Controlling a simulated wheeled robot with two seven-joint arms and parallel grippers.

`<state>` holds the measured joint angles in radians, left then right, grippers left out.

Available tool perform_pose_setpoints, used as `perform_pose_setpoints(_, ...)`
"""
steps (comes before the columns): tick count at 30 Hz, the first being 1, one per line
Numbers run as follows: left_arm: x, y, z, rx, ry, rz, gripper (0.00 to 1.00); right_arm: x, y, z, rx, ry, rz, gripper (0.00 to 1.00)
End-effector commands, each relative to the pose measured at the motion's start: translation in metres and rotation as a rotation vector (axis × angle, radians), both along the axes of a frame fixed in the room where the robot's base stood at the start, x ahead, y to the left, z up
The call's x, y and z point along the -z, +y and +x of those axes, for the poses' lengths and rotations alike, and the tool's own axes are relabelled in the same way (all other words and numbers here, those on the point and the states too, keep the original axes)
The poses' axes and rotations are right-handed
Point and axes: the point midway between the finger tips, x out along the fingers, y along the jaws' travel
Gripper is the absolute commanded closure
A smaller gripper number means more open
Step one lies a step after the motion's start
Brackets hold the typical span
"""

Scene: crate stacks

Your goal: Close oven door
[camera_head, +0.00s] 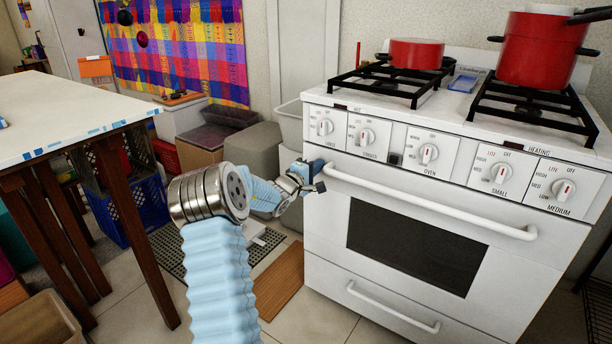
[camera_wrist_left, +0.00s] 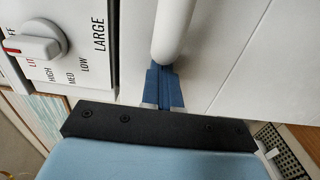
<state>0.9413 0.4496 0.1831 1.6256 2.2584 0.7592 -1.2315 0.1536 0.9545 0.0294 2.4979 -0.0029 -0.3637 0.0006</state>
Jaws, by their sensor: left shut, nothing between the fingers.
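The white oven door (camera_head: 325,225) has a dark window and a long white handle (camera_head: 430,203) across its top. The door stands upright under the knob panel and looks flush with the oven body. My left gripper (camera_head: 315,172) is at the left end of the handle, close to the door's upper left corner. In the left wrist view the blue fingertips (camera_wrist_left: 165,86) are shut together with nothing between them, right by the rounded handle end (camera_wrist_left: 173,40). Whether they touch the handle or door is hard to tell. My right gripper is not in view.
Several knobs (camera_head: 428,152) line the panel just above the handle. Red pots (camera_head: 540,48) stand on the stove top. A lower drawer handle (camera_head: 392,308) is below the door. A white table (camera_head: 60,115) is at left, with bins and boxes behind. Some tiled floor is clear before the oven.

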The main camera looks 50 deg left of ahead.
Motion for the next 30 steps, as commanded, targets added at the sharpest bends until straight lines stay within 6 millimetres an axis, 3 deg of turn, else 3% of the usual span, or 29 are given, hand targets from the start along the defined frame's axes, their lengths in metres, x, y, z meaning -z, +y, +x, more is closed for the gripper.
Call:
perform_pose_setpoints(5,-0.004,0.003,0.012,-0.005,0.027,-0.005,1.00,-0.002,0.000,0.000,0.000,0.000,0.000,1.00)
perform_pose_setpoints(17,-0.006,0.000,0.010,-0.002,0.021,-0.008,1.00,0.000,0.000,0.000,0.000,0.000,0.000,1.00)
perform_pose_setpoints(20,-0.006,-0.003,-0.003,-0.003,0.021,-0.007,1.00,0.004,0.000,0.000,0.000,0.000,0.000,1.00)
perform_pose_setpoints(30,-0.005,-0.021,-0.087,-0.007,0.032,-0.004,1.00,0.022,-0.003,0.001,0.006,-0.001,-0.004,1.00)
